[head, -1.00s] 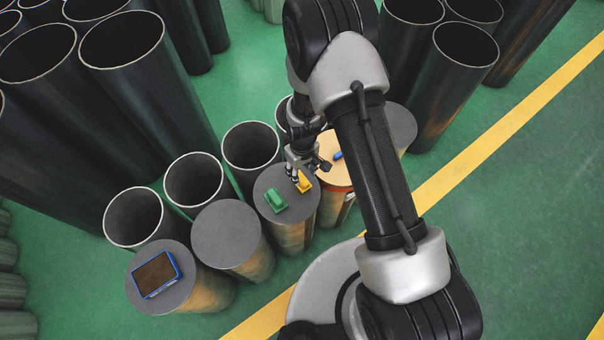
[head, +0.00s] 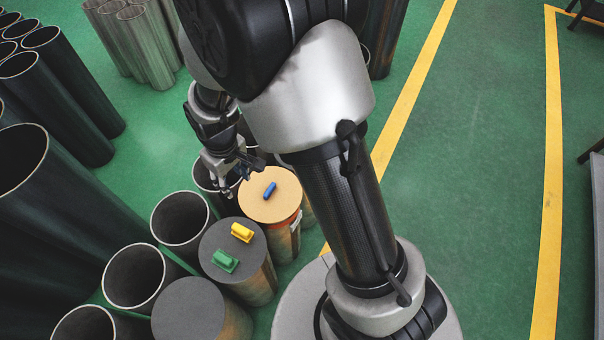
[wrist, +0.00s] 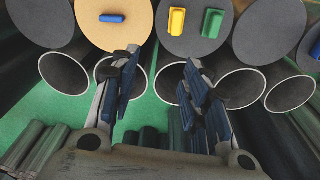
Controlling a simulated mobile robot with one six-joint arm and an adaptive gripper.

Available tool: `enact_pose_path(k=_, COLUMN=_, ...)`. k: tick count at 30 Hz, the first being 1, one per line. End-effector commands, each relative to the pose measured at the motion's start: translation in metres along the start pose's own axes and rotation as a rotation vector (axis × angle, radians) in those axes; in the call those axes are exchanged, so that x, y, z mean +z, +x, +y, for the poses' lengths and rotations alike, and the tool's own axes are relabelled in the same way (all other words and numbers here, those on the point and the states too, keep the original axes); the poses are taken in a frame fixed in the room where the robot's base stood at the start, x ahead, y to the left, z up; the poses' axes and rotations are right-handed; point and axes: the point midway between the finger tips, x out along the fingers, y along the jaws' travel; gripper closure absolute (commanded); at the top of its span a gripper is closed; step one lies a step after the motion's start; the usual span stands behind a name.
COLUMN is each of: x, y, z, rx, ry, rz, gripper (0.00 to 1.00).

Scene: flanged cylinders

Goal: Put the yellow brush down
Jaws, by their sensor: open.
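The yellow brush (head: 242,232) lies on the grey top of a capped cylinder (head: 214,238), beside a green brush (head: 225,261). In the wrist view the yellow brush (wrist: 177,21) and the green brush (wrist: 213,23) lie apart on the same grey top (wrist: 190,46). My gripper (head: 228,192) is open and empty, above and behind the capped cylinders and clear of the yellow brush. In the wrist view my gripper (wrist: 158,70) shows two spread fingers with nothing between them.
A tan-topped cylinder (head: 258,205) with a blue object (head: 270,190) stands next to it. A bare grey-topped cylinder (head: 188,310) stands at the front. Open pipes (head: 181,222) stand close behind and to the left. Green floor is free on the right, past the yellow line.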

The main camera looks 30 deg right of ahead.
Motion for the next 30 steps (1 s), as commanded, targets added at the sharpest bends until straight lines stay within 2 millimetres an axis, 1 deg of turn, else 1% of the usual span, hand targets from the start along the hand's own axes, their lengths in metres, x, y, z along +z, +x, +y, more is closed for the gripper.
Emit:
enact_pose_path(k=1, x=0.004, y=-0.032, z=0.007, rx=0.009, ry=0.032, rz=0.030, gripper=0.58)
enact_pose_path(k=2, x=0.009, y=-0.048, z=0.009, rx=0.012, ry=0.049, rz=0.041, gripper=0.58)
enact_pose_path(k=3, x=0.016, y=-0.069, z=0.013, rx=0.017, ry=0.074, rz=0.057, gripper=0.58)
enact_pose_path(k=5, x=0.028, y=-0.098, z=0.017, rx=0.025, ry=0.109, rz=0.080, gripper=0.58)
enact_pose_path(k=6, x=0.037, y=-0.116, z=0.019, rx=0.030, ry=0.134, rz=0.095, gripper=0.58)
enact_pose_path(k=8, x=0.053, y=-0.142, z=0.021, rx=0.037, ry=0.170, rz=0.119, gripper=0.58)
enact_pose_path(k=9, x=0.064, y=-0.157, z=0.022, rx=0.042, ry=0.194, rz=0.135, gripper=0.58)
enact_pose_path(k=11, x=0.082, y=-0.179, z=0.022, rx=0.050, ry=0.230, rz=0.160, gripper=0.58)
enact_pose_path(k=12, x=0.095, y=-0.192, z=0.021, rx=0.055, ry=0.254, rz=0.176, gripper=0.58)
enact_pose_path(k=14, x=0.115, y=-0.208, z=0.019, rx=0.062, ry=0.289, rz=0.199, gripper=0.58)
enact_pose_path(k=15, x=0.127, y=-0.217, z=0.018, rx=0.067, ry=0.311, rz=0.214, gripper=0.58)
enact_pose_path(k=18, x=0.156, y=-0.234, z=0.013, rx=0.078, ry=0.360, rz=0.247, gripper=0.58)
enact_pose_path(k=21, x=0.178, y=-0.242, z=0.008, rx=0.085, ry=0.398, rz=0.270, gripper=0.58)
enact_pose_path(k=25, x=0.193, y=-0.246, z=0.004, rx=0.090, ry=0.425, rz=0.286, gripper=0.58)
enact_pose_path(k=30, x=0.197, y=-0.247, z=0.003, rx=0.091, ry=0.433, rz=0.290, gripper=0.58)
